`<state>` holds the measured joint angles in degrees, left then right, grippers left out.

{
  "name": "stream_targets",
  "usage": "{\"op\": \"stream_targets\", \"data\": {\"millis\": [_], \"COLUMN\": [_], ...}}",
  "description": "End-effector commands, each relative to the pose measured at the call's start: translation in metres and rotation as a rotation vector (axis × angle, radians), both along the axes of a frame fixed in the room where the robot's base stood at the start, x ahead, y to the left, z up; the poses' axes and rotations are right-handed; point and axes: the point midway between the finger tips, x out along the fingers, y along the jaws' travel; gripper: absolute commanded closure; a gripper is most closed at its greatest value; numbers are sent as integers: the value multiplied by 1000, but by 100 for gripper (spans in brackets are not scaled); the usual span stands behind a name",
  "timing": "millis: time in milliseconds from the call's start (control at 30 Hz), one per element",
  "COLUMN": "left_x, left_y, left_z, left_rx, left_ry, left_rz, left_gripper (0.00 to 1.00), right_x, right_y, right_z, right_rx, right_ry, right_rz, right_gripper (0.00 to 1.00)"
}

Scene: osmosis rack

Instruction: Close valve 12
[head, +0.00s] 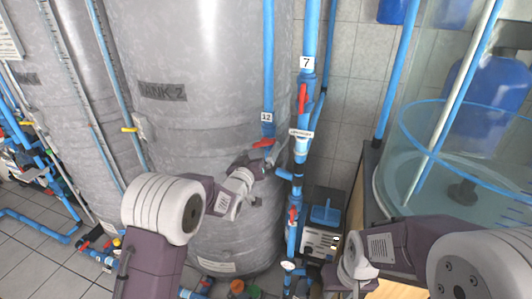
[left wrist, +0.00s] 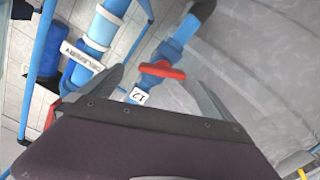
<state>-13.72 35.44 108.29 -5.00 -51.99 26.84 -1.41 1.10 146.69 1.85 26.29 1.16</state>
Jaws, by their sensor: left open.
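Valve 12 has a red handle (head: 263,142) on a blue pipe in front of the grey tank, just below its white "12" label (head: 266,117). In the left wrist view the red handle (left wrist: 163,71) lies crosswise on the pipe, with the "12" label (left wrist: 139,95) nearer the gripper. My left gripper (head: 273,155) is open just below the handle. In the left wrist view its two fingers stand on either side of the handle and label, and I cannot tell whether they touch it. My right arm's wrist is at the lower right, but its fingers cannot be made out.
A blue pipe labelled 7 (head: 306,63) with a red handle (head: 302,98) runs close to the right of valve 12. A lower red handle (head: 292,215) is on that pipe. The big grey tank (head: 190,90) stands behind my left arm. A clear tank (head: 450,160) is at right.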

Motion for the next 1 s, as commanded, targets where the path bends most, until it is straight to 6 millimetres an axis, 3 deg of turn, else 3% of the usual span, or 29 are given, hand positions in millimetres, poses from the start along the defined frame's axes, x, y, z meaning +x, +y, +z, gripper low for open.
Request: {"op": "stream_targets", "data": {"millis": [267, 500, 700, 1000], "left_x": [9, 54, 80, 88], "left_y": [-5, -21, -29, -32], "left_z": [4, 6, 3, 2], "left_rx": [-17, -17, -17, -16], "left_ry": [-31, -31, -29, -29], "left_rz": [-5, -7, -6, -7], "left_gripper": [0, 0, 0, 0], "right_x": [0, 0, 0, 0], "right_y": [0, 0, 0, 0], "right_z": [3, 22, 30, 31], "right_rx": [0, 0, 0, 0], "right_ry": [-1, -1, 0, 0], "right_rz": [0, 0, 0, 0], "right_gripper": [66, 66, 66, 66]}}
